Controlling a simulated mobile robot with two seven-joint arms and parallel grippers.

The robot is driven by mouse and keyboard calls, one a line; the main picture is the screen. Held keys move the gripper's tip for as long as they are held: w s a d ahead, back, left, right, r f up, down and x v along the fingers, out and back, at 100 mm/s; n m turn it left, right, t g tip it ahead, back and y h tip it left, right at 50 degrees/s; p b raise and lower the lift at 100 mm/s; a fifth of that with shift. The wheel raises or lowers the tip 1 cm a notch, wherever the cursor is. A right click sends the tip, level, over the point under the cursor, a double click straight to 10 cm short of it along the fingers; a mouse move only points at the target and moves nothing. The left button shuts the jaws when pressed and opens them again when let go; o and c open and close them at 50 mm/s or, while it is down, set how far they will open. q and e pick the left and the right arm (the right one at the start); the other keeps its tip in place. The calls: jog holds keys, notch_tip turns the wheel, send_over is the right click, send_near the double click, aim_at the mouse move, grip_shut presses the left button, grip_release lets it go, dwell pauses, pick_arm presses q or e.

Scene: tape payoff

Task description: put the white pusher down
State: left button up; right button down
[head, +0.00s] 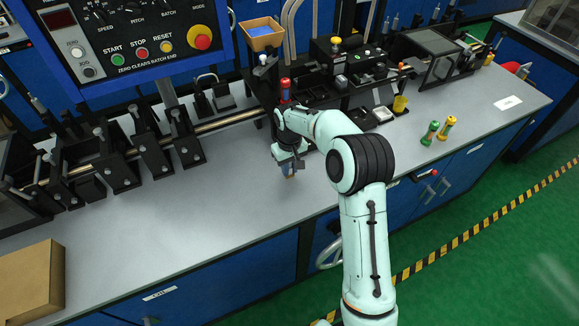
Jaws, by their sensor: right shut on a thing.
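My left gripper is not in view.
A black fixture with a long rod (215,124) runs along the left. A red-topped post (285,90) stands just behind my gripper. A cardboard box (32,283) sits front left. The bench front is clear between.

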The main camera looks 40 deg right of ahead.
jog(key=shift+f, duration=0.2)
jog(key=c, duration=1)
grip_release()
